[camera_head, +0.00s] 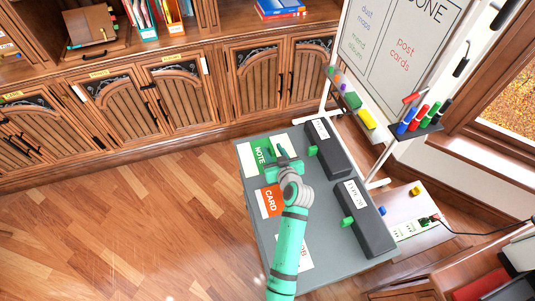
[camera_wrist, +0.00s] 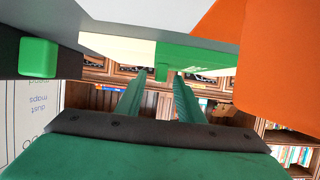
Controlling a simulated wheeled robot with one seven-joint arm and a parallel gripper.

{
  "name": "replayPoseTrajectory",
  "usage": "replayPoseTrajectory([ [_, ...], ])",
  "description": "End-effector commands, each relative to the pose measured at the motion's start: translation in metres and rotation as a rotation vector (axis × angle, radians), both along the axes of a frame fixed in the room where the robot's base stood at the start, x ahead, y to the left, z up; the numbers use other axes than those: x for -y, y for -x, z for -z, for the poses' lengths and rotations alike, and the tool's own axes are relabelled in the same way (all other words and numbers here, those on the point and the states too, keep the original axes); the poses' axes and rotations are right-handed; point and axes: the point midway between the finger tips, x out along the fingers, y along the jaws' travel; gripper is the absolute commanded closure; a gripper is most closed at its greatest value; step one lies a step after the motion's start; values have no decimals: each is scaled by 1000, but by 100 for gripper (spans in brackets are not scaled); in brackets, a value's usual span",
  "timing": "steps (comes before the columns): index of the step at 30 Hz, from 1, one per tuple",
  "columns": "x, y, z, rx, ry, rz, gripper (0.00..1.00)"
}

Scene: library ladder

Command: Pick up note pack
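The note pack, green and white with the word NOTE (camera_head: 261,156), lies at the far left of the grey table. In the wrist view its green side (camera_wrist: 205,58) crosses the top middle, with a cream part to the left. A small green tab hangs from it between my fingertips. My gripper (camera_head: 283,153) is at the pack's right part in the head view, covering some of it. In the wrist view my gripper (camera_wrist: 162,82) has its two fingers apart, with a gap around the tab. Contact with the pack cannot be made out.
An orange CARD pack (camera_head: 269,201) lies close in front of the note pack. Dark boxes with green knobs (camera_head: 328,149) (camera_head: 362,218) stand on the right of the table (camera_head: 262,237). A whiteboard (camera_head: 400,48) stands behind. Floor to the left is clear.

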Motion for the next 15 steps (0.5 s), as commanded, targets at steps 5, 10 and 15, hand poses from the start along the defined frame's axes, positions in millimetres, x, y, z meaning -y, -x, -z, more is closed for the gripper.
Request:
replayPoseTrajectory([
  [5,0,0,0,0,0,0,66],
  [10,0,0,0,0,0,0,99],
  [15,0,0,-1,2,-1,0,100],
])
